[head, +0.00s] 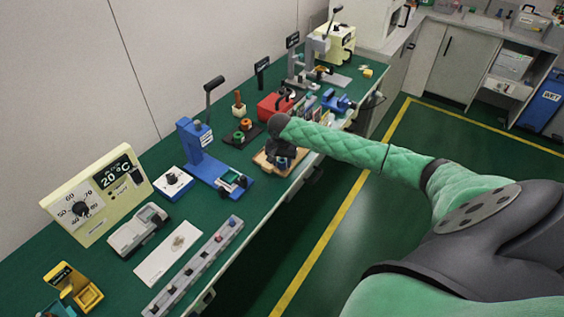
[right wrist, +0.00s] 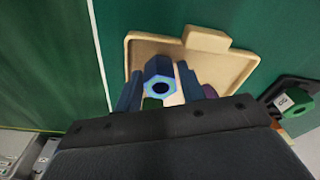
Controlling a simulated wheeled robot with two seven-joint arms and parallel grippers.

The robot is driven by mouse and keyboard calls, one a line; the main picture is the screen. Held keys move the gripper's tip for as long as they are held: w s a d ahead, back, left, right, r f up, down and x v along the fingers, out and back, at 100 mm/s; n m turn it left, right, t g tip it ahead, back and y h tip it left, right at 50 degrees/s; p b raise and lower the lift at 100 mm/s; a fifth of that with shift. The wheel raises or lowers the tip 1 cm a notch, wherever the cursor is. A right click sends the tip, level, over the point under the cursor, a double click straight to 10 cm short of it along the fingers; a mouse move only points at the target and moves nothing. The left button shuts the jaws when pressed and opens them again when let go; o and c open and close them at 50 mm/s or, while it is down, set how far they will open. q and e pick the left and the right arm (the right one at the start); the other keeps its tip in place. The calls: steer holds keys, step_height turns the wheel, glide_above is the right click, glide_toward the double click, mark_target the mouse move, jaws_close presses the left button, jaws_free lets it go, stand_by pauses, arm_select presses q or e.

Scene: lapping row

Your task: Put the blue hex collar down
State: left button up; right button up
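The blue hex collar (right wrist: 159,84) shows in the right wrist view, its round hole facing the camera. The gripper and collar are over a tan tray (right wrist: 228,72) with a raised rim. I cannot tell whether the collar touches the tray. In the head view my right gripper (head: 284,161) is dark and points down over the tray (head: 262,162), hiding most of the collar. My left gripper is out of view.
A green piece (right wrist: 152,103) and a purple piece (right wrist: 209,91) show beside the fingers. A dark holder with a green hex piece (right wrist: 294,101) is right of the tray. In the head view a blue press (head: 198,150) and a red box (head: 275,104) stand near the tray.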

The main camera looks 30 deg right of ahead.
mark_target(281, 163)
steer(key=shift+r, duration=0.35)
arm_select(q)
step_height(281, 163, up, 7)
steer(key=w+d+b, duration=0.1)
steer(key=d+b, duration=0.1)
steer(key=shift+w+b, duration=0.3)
steer(key=shift+b, duration=0.1)
arm_select(e)
step_height(281, 163, up, 11)
steer(key=s+a, duration=0.1)
steer(key=shift+r, duration=0.2)
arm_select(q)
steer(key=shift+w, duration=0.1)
arm_select(e)
steer(key=shift+f, duration=0.1)
